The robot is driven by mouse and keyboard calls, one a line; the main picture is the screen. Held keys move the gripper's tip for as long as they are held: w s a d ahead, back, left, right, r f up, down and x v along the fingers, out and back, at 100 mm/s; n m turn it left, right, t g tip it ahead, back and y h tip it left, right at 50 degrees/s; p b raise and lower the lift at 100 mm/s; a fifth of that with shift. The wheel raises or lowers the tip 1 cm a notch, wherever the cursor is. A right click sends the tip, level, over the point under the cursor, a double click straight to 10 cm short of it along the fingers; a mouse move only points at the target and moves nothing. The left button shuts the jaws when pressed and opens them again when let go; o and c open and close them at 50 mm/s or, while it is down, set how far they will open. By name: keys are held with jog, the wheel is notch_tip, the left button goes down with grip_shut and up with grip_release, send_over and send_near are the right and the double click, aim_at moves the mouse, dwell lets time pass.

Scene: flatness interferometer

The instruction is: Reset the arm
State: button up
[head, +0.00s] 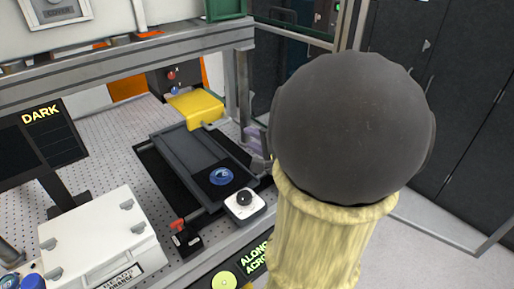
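A large dark rounded joint above a pale yellow sleeve fills the right middle of the head view; I take it to be part of my own arm. My gripper cannot be made out. A small purple-grey piece (254,139) shows just left of the dark joint, and I cannot tell what it belongs to. The interferometer bench (112,137) has a perforated top. On it lies a dark grey slide (190,150) with a blue round disc (221,176) at its near end. A white block with a black ball knob (244,203) sits beside the slide's near end.
A yellow block (197,107) stands behind the slide. A white case (100,240) and a screen reading DARK (38,140) stand at left. A red-and-black part (184,236) lies near the front edge. Grey frame beams cross above the bench. Dark cabinets (470,90) stand at right.

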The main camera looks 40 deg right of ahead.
jog(key=shift+s+r, duration=0.1)
jog(key=shift+s, duration=0.35)
dwell(0.3)
jog(key=w+a+f+n+g+h, duration=0.35)
jog(key=a+f+n+g, duration=0.2)
jog(key=f+n, duration=0.3)
jog(key=s+a+f+n+g+y, duration=0.1)
jog(key=s+a+f+n+g, duration=0.2)
jog(key=a, duration=0.4)
jog(key=s+a+f+n+g+y, duration=0.2)
jog(key=s+a+f+n+g, duration=0.2)
jog(key=a+f+n, duration=0.1)
jog(key=shift+s+a+n, duration=0.25)
jog(key=shift+a+n, duration=0.3)
jog(key=shift+a, duration=0.3)
jog(key=shift+f+g, duration=0.1)
jog(key=shift+g, duration=0.15)
dwell(0.8)
